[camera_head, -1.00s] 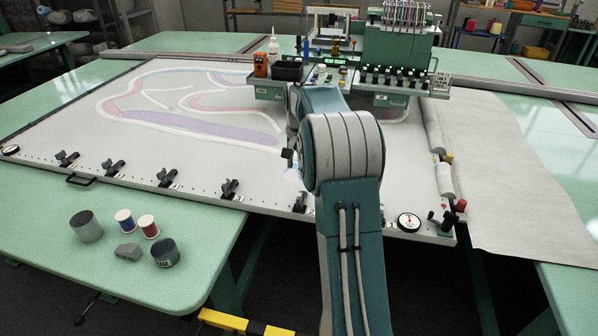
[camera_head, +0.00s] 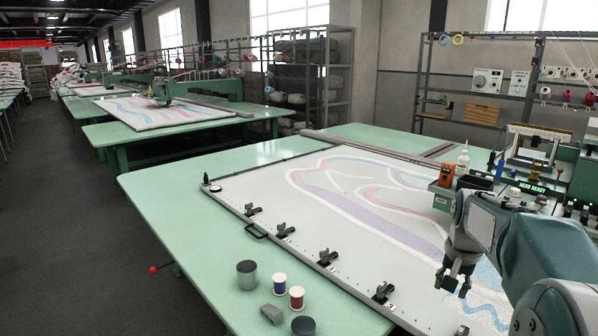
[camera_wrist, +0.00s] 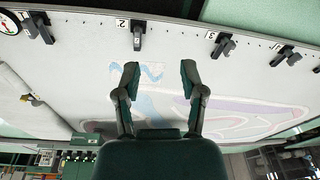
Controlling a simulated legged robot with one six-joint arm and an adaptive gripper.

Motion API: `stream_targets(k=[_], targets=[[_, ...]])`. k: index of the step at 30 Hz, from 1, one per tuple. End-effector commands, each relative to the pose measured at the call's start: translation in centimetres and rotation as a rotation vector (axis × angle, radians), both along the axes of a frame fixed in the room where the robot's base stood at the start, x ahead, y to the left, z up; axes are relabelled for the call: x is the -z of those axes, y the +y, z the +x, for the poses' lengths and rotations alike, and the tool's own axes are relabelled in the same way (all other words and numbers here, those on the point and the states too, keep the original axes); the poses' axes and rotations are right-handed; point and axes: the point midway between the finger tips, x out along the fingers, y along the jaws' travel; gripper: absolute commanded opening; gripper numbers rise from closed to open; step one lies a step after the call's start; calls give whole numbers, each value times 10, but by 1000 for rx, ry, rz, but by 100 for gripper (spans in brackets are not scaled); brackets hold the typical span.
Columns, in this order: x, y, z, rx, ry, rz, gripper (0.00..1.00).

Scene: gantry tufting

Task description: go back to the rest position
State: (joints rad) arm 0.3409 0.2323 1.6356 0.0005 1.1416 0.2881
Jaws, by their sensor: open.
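My gripper (camera_head: 455,281) is open and empty at the right of the head view, above the near part of the white tufting cloth (camera_head: 290,228). In the wrist view my gripper (camera_wrist: 158,80) shows two dark green fingers spread apart. Between and beyond them is the cloth (camera_wrist: 75,60) with a blue wavy line (camera_wrist: 137,72). Nothing is between the fingers. My arm folds in at the lower right of the head view and hides part of the cloth and machine.
A grey cup (camera_head: 247,275), a blue spool (camera_head: 280,284), a red spool (camera_head: 297,298), a grey block (camera_head: 272,314) and a dark tin (camera_head: 303,326) stand on the green table. Black clamps (camera_head: 327,257) line the frame's edge. The tufting head (camera_head: 535,187) is at right.

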Motion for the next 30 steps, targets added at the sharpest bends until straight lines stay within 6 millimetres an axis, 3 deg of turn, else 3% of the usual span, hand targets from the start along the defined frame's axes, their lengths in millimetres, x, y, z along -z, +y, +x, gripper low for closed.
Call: stream_targets(k=[6, 15, 23, 30], targets=[[-29, 47, -42, -124, -67, -31, 53], [-46, 100, -107, -289, -157, -71, 53], [-41, 136, -167, -430, -235, -105, 53], [-24, 158, -218, -553, -307, -135, 53]])
